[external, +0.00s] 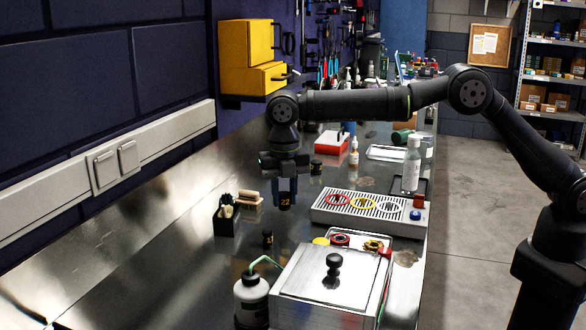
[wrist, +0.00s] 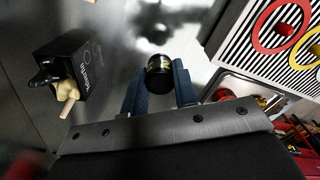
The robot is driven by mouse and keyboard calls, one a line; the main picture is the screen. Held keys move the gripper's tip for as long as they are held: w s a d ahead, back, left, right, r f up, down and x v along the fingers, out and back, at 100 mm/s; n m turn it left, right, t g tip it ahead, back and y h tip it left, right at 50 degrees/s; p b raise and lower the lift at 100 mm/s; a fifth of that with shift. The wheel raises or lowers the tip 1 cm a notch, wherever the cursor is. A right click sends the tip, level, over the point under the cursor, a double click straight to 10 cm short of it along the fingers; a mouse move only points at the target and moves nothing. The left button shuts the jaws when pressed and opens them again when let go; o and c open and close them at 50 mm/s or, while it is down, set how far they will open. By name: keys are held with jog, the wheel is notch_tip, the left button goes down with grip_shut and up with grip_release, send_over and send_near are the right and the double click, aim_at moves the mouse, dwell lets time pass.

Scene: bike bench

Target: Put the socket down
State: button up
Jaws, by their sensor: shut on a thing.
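A dark socket (external: 285,203) with a yellow 22 on it is between the fingers of my gripper (external: 287,189). The gripper points down over the metal bench and is shut on the socket. In the wrist view the socket (wrist: 159,72) sits between the two blue fingertips (wrist: 158,85), its round dark end showing. I cannot tell whether its base touches the bench (external: 180,240). A smaller dark socket (external: 267,239) with a yellow mark stands on the bench nearer the camera, and another dark, yellow-marked cylinder (external: 316,167) stands farther back.
A black box of brushes (external: 227,220) stands left of my gripper. A striped tray with coloured rings (external: 343,208) lies to the right. A lidded metal box (external: 325,285) and a bottle with a green spout (external: 251,298) are in front. The bench at left is clear.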

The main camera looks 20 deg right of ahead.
aim_at(284, 209)
jog(key=shift+s+a+f, duration=0.15)
jog(key=shift+f, duration=1.95)
jog(key=shift+f, duration=0.15)
jog(key=o, duration=1)
notch_tip(284, 209, up, 12)
jog(key=shift+r, duration=0.15)
